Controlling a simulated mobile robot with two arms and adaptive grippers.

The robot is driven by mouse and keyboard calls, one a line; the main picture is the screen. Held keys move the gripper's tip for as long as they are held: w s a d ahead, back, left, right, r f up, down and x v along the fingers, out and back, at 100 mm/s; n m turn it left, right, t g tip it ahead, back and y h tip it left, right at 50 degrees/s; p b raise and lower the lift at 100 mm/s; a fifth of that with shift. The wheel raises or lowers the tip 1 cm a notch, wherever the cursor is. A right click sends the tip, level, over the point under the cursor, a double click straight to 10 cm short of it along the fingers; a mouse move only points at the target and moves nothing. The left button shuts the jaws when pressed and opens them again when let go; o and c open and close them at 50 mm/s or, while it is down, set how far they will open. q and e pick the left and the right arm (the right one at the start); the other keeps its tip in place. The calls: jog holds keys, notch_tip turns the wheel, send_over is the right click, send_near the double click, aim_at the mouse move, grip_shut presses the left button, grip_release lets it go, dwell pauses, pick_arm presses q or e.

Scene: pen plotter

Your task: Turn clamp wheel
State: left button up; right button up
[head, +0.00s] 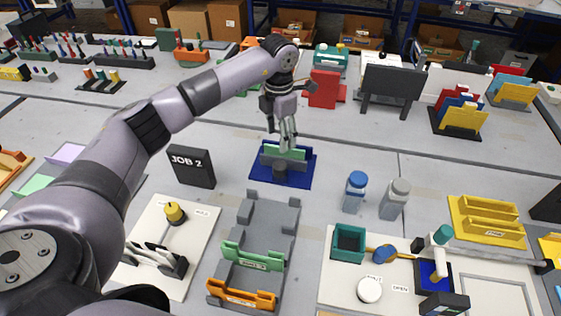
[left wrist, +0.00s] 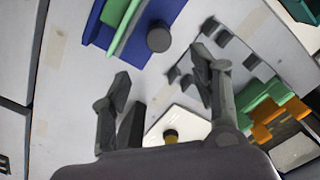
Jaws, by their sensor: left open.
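A blue clamp base (head: 304,178) stands mid-table, with a green plate (head: 284,152) upright in its grey clamp. A dark grey round knob (head: 279,172), which looks like the clamp wheel, is on its near side. In the left wrist view the knob (left wrist: 159,38) lies beyond the fingertips, beside the green plate (left wrist: 122,25) and blue base (left wrist: 97,22). My left gripper (head: 287,142) is open and empty, above the clamp; its spread fingers (left wrist: 160,85) show in the wrist view, apart from the knob. My right gripper is out of view.
A black JOB 2 sign (head: 191,166) stands left of the clamp. Two bottles, blue-capped (head: 355,192) and grey (head: 394,199), stand to the right. A grey rack (head: 263,220) is in front. A white board with a yellow knob (head: 174,212) is front left.

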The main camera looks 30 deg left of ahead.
aim_at(280, 165)
pick_arm(q)
notch_tip(280, 165, down, 13)
jog(key=shift+w+r+p, duration=0.1)
jog(key=shift+w+p, duration=0.05)
jog(key=shift+p, duration=0.85)
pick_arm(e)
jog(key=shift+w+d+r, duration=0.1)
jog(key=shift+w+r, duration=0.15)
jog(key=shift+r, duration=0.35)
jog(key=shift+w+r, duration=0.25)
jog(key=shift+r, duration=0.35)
pick_arm(q)
jog(key=shift+c, duration=0.5)
jog(key=c, duration=1)
